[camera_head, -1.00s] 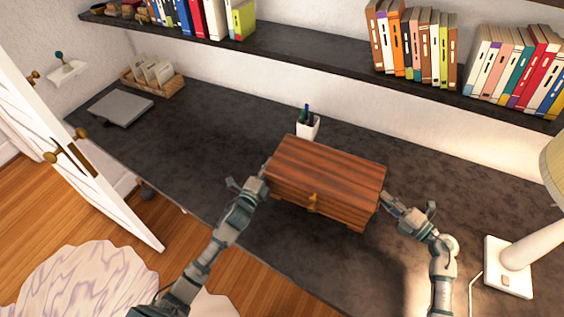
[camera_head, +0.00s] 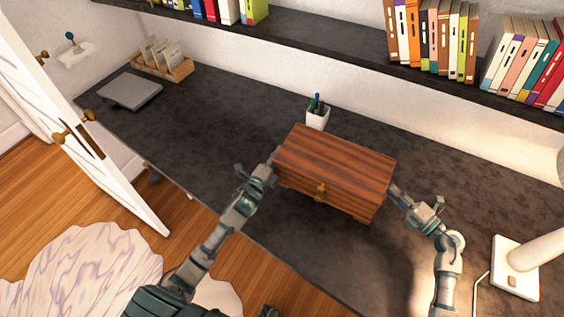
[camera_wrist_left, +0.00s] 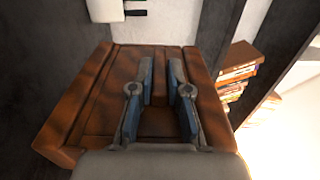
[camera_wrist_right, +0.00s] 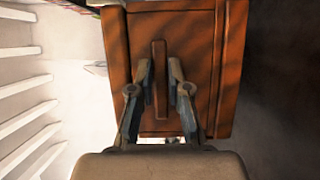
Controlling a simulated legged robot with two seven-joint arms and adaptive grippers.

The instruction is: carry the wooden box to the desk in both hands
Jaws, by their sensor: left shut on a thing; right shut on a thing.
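The wooden box (camera_head: 335,165) is reddish brown with a striped lid and a small brass clasp on its front. In the head view it is over the dark desk (camera_head: 225,125); whether its feet touch the desktop I cannot tell. My left gripper (camera_head: 270,168) is at the box's left end, and in the left wrist view its fingers (camera_wrist_left: 160,85) are against the end panel. My right gripper (camera_head: 397,192) is at the right end. In the right wrist view its fingers (camera_wrist_right: 160,85) are shut on an upright wooden handle (camera_wrist_right: 160,75).
A white pen cup (camera_head: 317,117) stands just behind the box. A lamp base (camera_head: 514,268) is at the right. A closed grey laptop (camera_head: 130,91) and a basket (camera_head: 165,68) are at the far left. A bookshelf (camera_head: 340,45) overhangs the back. The desk's left half is mostly clear.

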